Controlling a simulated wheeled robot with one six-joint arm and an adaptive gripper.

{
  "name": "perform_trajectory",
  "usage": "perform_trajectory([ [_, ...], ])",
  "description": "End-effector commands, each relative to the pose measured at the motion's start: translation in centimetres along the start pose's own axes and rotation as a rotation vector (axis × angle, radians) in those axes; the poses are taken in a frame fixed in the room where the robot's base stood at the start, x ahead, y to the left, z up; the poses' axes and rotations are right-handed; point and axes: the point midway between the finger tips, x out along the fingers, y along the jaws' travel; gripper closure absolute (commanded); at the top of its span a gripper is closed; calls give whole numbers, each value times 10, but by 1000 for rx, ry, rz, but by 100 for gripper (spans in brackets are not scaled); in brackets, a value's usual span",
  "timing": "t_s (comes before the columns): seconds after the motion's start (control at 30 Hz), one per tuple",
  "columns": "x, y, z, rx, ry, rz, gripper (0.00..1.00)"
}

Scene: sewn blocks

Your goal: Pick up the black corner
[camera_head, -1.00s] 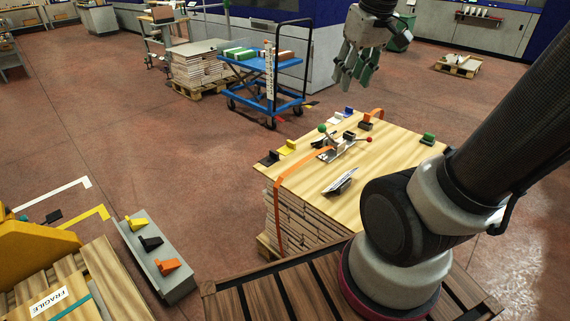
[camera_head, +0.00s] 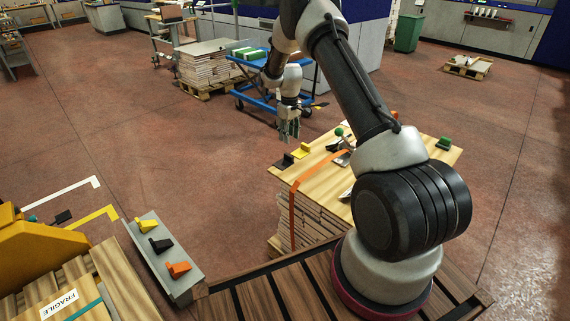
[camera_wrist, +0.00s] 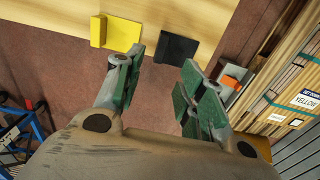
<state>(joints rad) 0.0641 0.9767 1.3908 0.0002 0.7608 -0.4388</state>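A black corner (camera_head: 284,161) lies at the left edge of the wooden-topped stack (camera_head: 310,173). In the wrist view the black corner (camera_wrist: 176,48) is a dark flat plate with a raised block, beside a yellow corner (camera_wrist: 122,34). My gripper (camera_head: 289,138) hangs fingers down near that edge, apparently above the black corner. In the wrist view my gripper (camera_wrist: 164,66) is open and empty, its green-padded fingers spread, with the black corner just beyond the gap between them.
A grey ledge (camera_head: 187,283) at lower left holds yellow, black (camera_head: 160,244) and orange (camera_head: 179,269) corners. An orange strap (camera_head: 293,215) runs over the stack. A green piece (camera_head: 443,143) sits at its right. A blue cart (camera_head: 247,100) stands behind; floor to the left is largely clear.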

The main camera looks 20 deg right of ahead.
Motion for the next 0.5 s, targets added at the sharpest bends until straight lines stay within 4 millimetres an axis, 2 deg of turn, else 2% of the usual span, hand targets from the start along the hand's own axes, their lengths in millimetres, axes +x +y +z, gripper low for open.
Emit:
perform_trajectory([
  [0.03,13,2,-1,-6,-5,-2,61],
  [0.1,25,3,-2,-12,-9,-4,61],
  [0.5,71,0,0,-15,-14,-7,61],
])
